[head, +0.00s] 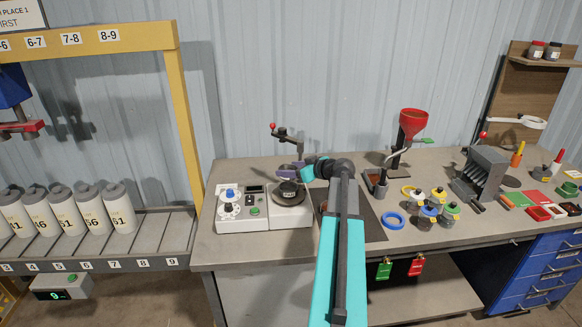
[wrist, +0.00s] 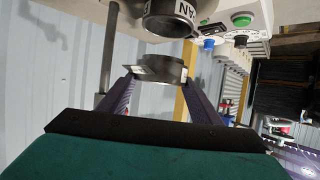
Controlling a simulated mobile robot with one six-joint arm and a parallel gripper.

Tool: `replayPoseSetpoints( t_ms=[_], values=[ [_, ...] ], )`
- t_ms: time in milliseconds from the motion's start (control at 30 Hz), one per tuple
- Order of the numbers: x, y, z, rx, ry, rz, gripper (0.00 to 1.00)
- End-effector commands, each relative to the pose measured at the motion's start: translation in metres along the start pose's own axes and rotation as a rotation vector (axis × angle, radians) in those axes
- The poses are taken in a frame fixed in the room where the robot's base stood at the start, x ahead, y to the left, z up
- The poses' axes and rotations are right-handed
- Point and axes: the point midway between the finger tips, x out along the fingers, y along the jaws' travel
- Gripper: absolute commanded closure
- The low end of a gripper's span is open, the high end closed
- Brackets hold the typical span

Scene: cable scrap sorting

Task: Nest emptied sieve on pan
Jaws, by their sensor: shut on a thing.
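My gripper (wrist: 160,80) is shut on the sieve (wrist: 158,68), a short metal ring with a pale label, held between its two purple fingers. The pan (wrist: 170,20), a dark round metal cup with a label reading "AN", is at the top of the wrist view, with a visible gap between it and the sieve. In the head view the pan (head: 288,193) sits on the right part of the white shaker unit (head: 264,212). My gripper (head: 293,170) is just above and behind it there. The sieve is hard to make out in the head view, and its inside is hidden.
A post with a red knob (head: 273,127) stands behind the shaker unit. To the right are a red funnel stand (head: 412,122), a blue ring (head: 392,220) and several small weights or jars (head: 430,210). Grey bottles (head: 90,208) line a rack at left.

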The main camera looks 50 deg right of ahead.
Motion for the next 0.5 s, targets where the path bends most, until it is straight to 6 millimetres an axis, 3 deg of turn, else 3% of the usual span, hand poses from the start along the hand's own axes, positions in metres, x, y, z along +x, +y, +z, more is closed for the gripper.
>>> replayPoseSetpoints(
  t_ms=[500],
  values=[
    [0.011,0.000,0.026,0.001,0.000,0.000,0.89]
  ],
)
